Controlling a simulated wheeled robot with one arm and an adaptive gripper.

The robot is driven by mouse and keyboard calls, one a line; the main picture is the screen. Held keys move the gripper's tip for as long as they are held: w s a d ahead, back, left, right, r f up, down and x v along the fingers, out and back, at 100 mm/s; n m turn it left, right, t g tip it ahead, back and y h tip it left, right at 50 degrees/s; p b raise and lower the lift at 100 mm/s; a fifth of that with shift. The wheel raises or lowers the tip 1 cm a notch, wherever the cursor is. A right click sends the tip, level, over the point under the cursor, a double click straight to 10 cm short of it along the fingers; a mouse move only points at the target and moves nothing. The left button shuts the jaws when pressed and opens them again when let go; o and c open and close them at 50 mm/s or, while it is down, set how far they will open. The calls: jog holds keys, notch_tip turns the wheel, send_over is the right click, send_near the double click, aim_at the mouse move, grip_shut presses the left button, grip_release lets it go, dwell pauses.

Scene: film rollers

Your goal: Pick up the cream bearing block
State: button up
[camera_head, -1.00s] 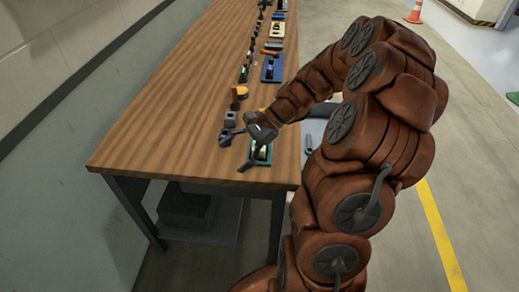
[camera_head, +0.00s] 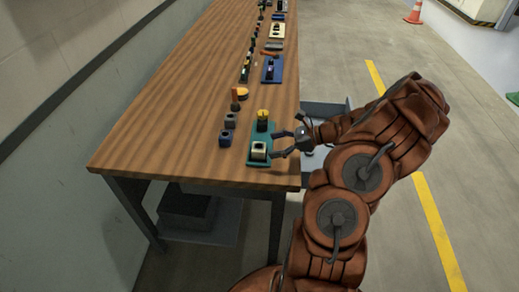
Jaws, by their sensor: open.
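The cream bearing block (camera_head: 259,150) stands at the near end of a teal plate (camera_head: 268,160), close to the table's front edge. It looks pale and boxy with a dark opening on top. My gripper (camera_head: 277,144) is open and empty, just right of the block, with its fingers pointing left. One finger is near the block's right side; whether it touches cannot be told. A yellow-topped part (camera_head: 263,117) stands at the far end of the same plate.
Dark blocks (camera_head: 225,138) and (camera_head: 229,121) stand left of the plate, with an orange-and-dark part (camera_head: 241,93) behind. A blue plate (camera_head: 271,69) and several parts line the table further back. The left of the wooden table (camera_head: 175,115) is clear.

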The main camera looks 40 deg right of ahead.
aim_at(263, 147)
jog(key=shift+p+x, duration=0.8)
jog(key=shift+x, duration=1.75)
jog(key=shift+a+r, duration=0.1)
grip_shut()
